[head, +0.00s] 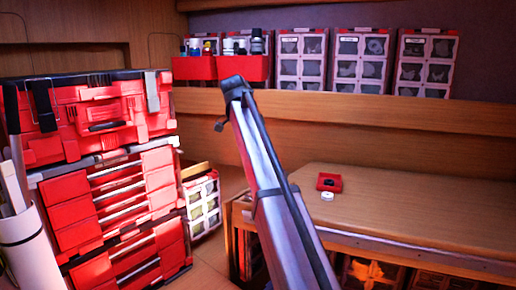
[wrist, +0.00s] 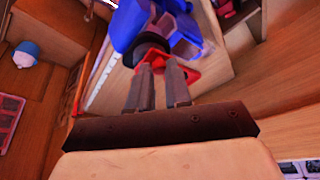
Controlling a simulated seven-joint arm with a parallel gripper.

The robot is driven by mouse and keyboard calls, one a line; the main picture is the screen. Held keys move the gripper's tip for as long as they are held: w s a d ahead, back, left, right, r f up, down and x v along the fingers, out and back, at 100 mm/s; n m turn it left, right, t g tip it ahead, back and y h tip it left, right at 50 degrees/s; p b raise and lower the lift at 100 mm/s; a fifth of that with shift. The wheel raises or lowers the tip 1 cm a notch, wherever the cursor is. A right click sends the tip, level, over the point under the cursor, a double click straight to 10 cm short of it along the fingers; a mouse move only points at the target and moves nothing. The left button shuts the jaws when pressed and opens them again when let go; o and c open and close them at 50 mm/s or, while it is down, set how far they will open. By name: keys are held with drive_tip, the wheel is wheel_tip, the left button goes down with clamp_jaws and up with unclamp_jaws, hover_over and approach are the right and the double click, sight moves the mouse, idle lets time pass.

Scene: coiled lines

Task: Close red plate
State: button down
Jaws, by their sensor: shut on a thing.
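My gripper (wrist: 159,72) shows in the wrist view, its two grey fingers close together at a dark round piece (wrist: 150,47). It is shut on that piece. A red flat part (wrist: 187,75) lies right beside and partly behind the fingertips; I cannot tell whether it is joined to the dark piece or whether it is the red plate. In the head view I cannot make out my gripper. A small red open box or plate (head: 328,182) lies on the wooden bench there, with a white round piece (head: 327,196) in front of it.
A red tool chest with drawers (head: 110,190) stands at the left. A dark and silver pole-like shape (head: 265,165) slants across the middle of the head view. Red-edged cases (head: 362,62) line the back shelf. A blue object (wrist: 170,30) lies beyond my fingers. The bench top (head: 430,205) is mostly clear.

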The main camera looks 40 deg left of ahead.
drive_tip(key=shift+w, duration=0.1)
idle(0.4)
drive_tip(key=c, duration=1.1)
unclamp_jaws()
drive_tip(key=shift+o, duration=0.2)
drive_tip(key=shift+a+r, duration=0.1)
drive_tip(key=shift+r, duration=0.05)
drive_tip(key=v, duration=0.7)
